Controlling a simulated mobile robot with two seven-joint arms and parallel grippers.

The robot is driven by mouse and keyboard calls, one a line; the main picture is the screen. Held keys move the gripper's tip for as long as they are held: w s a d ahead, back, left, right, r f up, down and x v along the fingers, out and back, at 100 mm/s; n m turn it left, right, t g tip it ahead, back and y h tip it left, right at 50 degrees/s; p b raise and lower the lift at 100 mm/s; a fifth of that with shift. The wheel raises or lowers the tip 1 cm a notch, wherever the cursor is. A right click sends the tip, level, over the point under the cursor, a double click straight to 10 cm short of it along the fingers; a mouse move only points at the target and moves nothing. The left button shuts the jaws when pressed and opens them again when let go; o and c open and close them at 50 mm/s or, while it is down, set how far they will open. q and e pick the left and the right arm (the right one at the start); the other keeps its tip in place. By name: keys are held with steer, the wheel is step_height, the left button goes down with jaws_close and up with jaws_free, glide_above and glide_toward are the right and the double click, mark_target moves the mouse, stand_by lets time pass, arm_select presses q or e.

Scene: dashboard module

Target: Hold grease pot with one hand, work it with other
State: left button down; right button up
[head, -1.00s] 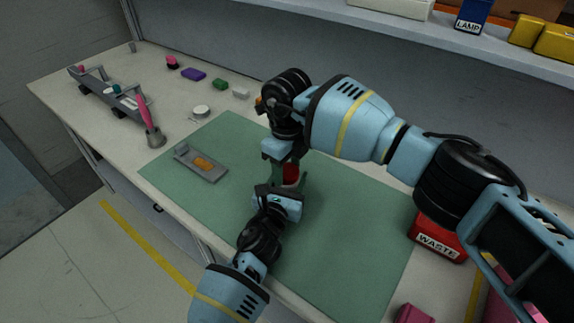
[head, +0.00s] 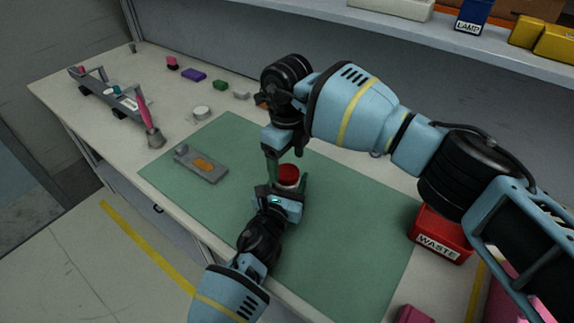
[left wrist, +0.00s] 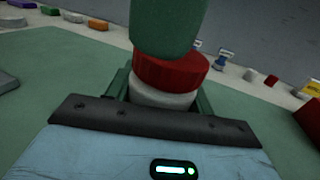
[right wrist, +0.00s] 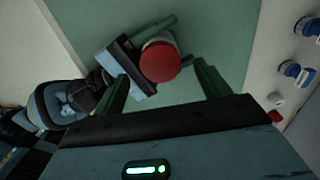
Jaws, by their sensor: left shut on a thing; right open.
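The grease pot, a white round pot with a red lid (head: 288,172), stands upright over the green mat. My left gripper (head: 289,186) is shut on its sides; the white body (left wrist: 163,98) shows between the green fingers in the left wrist view. My right gripper (right wrist: 163,88) is open above the pot, and the red lid (right wrist: 160,62) shows between and beyond its fingertips in the right wrist view. One right finger (left wrist: 168,25) hides part of the lid top in the left wrist view. I cannot tell whether it touches the lid.
A grey tray (head: 212,178) with an orange piece lies on the green mat (head: 345,230). A pink-handled brush (head: 150,125), a white round tin (head: 201,112) and a grey rack (head: 110,100) stand at left. A red waste bin (head: 440,235) stands at right. The mat's front is clear.

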step_height(320, 180, up, 9)
stand_by(0.3)
steer(key=shift+r, duration=0.1)
arm_select(q)
steer(key=shift+c, duration=2.4)
jaws_free()
steer(key=shift+s, duration=0.1)
steer(key=v, duration=0.6)
steer(key=shift+s+a+p, duration=0.15)
steer(key=shift+s+p, duration=0.1)
steer(key=shift+p, duration=0.15)
steer(key=shift+s+a, duration=0.15)
steer(key=shift+s, duration=0.35)
arm_select(e)
step_height(320, 180, up, 2)
steer(key=shift+r, duration=0.25)
